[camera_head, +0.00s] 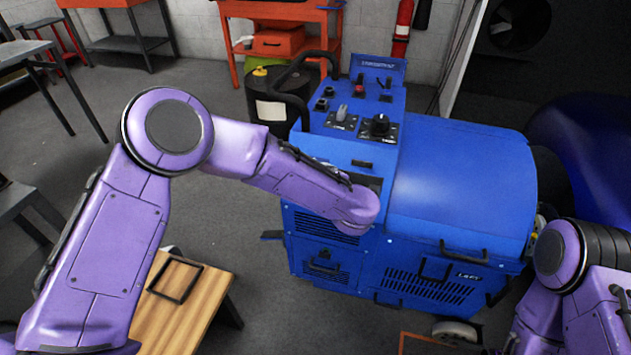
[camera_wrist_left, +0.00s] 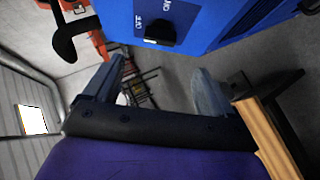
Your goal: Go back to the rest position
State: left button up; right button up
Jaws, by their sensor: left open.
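My left arm (camera_head: 300,180) reaches from the left across the front of the blue dynamometer (camera_head: 465,190). Its wrist is in front of the machine's left panel, and the fingers are not visible in the head view. In the left wrist view my left gripper (camera_wrist_left: 155,90) is open, with two grey fingers spread and nothing between them. The machine's blue panel with an OFF/ON switch (camera_wrist_left: 161,32) is just beyond the fingers. My right arm (camera_head: 580,265) is at the lower right; its gripper is out of frame.
A wooden-topped table (camera_head: 205,310) with a black frame (camera_head: 175,278) stands at lower left, close to the left arm. A black drum (camera_head: 275,95) stands behind the machine's left side. An orange workbench (camera_head: 280,12) is at the back. Grey floor lies open between.

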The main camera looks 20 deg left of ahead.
dwell(0.3)
pick_arm(q)
jog(key=s+a+f+m+g+h+p, duration=0.1)
jog(key=s+a+f+m+h, duration=0.15)
jog(key=s+f+m, duration=0.5)
jog(key=s+a+f+m+g+h+p, duration=0.15)
jog(key=s+a+f+m, duration=0.25)
jog(key=s+f, duration=0.6)
jog(key=s+a+f+m+g, duration=0.1)
jog(key=s+a, duration=0.2)
jog(key=s, duration=0.4)
jog(key=s+a+f+m+g, duration=0.1)
jog(key=s+a+g, duration=0.1)
jog(key=s+a, duration=0.2)
jog(key=s+a+f+m+g+p, duration=0.1)
jog(key=s+a, duration=0.2)
jog(key=s, duration=0.6)
jog(key=shift+s+a+f, duration=0.15)
jog(key=shift+s+f, duration=0.25)
